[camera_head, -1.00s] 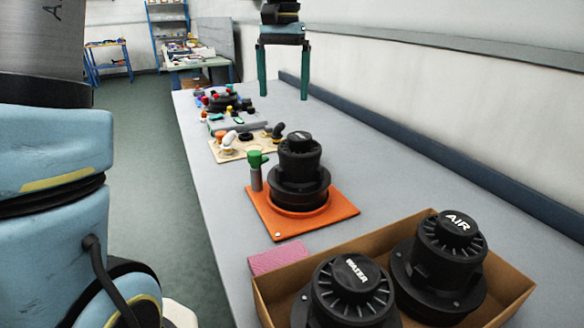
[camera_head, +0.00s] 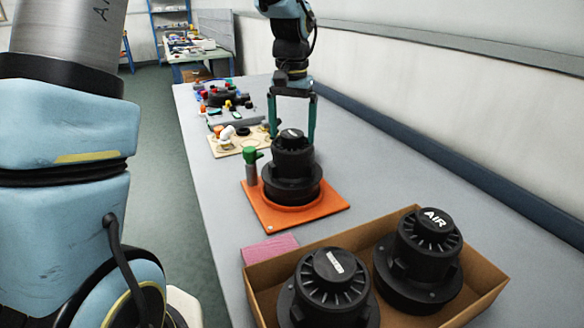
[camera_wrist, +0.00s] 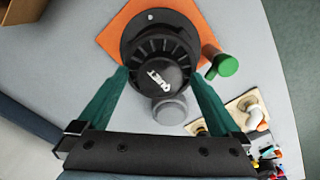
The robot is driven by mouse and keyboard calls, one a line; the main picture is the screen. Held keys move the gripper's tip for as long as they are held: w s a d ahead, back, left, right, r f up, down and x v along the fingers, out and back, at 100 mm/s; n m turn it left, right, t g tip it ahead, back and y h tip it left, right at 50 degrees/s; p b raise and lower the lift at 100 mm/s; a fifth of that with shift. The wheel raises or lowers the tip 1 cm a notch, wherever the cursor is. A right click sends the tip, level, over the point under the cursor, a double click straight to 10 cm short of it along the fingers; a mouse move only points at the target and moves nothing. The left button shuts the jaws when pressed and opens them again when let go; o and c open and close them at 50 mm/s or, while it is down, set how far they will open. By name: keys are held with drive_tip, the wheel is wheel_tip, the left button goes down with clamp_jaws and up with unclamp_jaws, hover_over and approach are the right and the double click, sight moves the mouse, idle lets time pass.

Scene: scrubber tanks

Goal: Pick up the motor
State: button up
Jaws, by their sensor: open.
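A black motor (camera_head: 291,172) with a ribbed, domed cap stands upright on an orange plate (camera_head: 331,205) on the bench. Its cap reads "QUIET" in the wrist view (camera_wrist: 158,62). My gripper (camera_head: 293,135) is open, pointing down with long green fingers at the motor's top. In the wrist view, the fingertips (camera_wrist: 157,75) lie on either side of the cap, with nothing held between them. I cannot tell whether they touch it. Two similar motors stand in a cardboard box: one marked "AIR" (camera_head: 422,255) and one to its left (camera_head: 330,285).
A green-topped grey cylinder (camera_head: 251,168) stands beside the motor at the plate's left edge. A pink block (camera_head: 268,249) lies by the cardboard box (camera_head: 480,295). Farther back is a beige board (camera_head: 225,148) with fittings. Bench to the right is clear up to the wall.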

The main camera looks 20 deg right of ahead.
clamp_jaws()
idle(0.8)
drive_tip(key=shift+w+r, duration=0.1)
